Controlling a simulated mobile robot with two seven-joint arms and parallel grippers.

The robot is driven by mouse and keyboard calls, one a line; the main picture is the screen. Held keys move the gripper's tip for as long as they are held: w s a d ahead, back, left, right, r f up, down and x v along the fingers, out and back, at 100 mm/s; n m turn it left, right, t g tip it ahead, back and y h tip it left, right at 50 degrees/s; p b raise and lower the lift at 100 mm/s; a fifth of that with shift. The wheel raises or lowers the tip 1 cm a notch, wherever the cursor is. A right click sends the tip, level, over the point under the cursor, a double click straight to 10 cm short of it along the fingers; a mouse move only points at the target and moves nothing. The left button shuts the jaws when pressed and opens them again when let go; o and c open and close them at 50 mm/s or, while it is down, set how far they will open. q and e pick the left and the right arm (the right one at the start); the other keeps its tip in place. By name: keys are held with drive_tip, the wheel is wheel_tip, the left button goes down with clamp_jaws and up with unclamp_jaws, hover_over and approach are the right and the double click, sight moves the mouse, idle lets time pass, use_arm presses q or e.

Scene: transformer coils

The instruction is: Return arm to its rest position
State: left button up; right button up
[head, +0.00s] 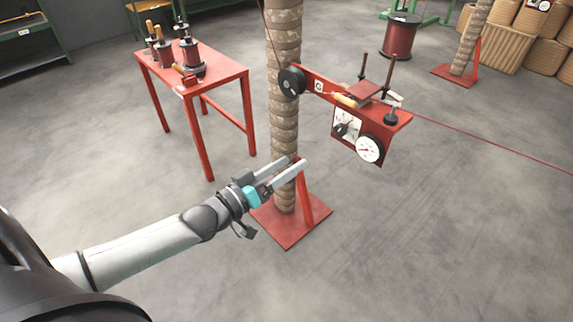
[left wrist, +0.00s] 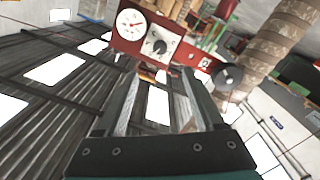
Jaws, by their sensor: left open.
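My left arm (head: 150,245) reaches in from the left in the head view. Its gripper (head: 297,163) is open and empty, in front of the lower part of a rope-wrapped pole (head: 284,110). The two fingers also show apart in the left wrist view (left wrist: 155,95), with nothing between them. I cannot tell whether the gripper touches the pole. My right gripper is in neither view.
A red gauge panel (head: 358,135) with dials juts from the pole. The pole stands on a red base plate (head: 290,226). A red table (head: 214,76) with several spools stands at the back left. The floor at the front right is clear.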

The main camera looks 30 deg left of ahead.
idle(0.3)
use_arm(q)
drive_tip(key=s+a+f+g+y+p, duration=0.15)
drive_tip(key=s+f, duration=0.25)
drive_tip(key=f, duration=0.5)
drive_tip(key=s+a+f+m+g+y, duration=0.1)
drive_tip(key=s+a+f+g+y, duration=0.15)
drive_tip(key=f, duration=0.65)
drive_tip(key=s+a+f+g+y+p, duration=0.1)
drive_tip(key=s+a+f+g+y, duration=0.2)
drive_tip(key=f, duration=0.6)
drive_tip(key=s+d+f+m+g, duration=0.1)
drive_tip(key=s+f, duration=0.3)
drive_tip(key=s, duration=0.4)
drive_tip(key=s+d+f+m+g, duration=0.1)
drive_tip(key=s+d+f+g, duration=0.2)
drive_tip(key=s, duration=0.5)
drive_tip(key=s+d+f+m+g+p, duration=0.1)
drive_tip(key=s+d+f+g, duration=0.1)
drive_tip(key=s+f, duration=0.4)
drive_tip(key=shift+s+f+g, duration=0.2)
drive_tip(key=shift+s+g, duration=0.7)
drive_tip(key=shift+s, duration=0.3)
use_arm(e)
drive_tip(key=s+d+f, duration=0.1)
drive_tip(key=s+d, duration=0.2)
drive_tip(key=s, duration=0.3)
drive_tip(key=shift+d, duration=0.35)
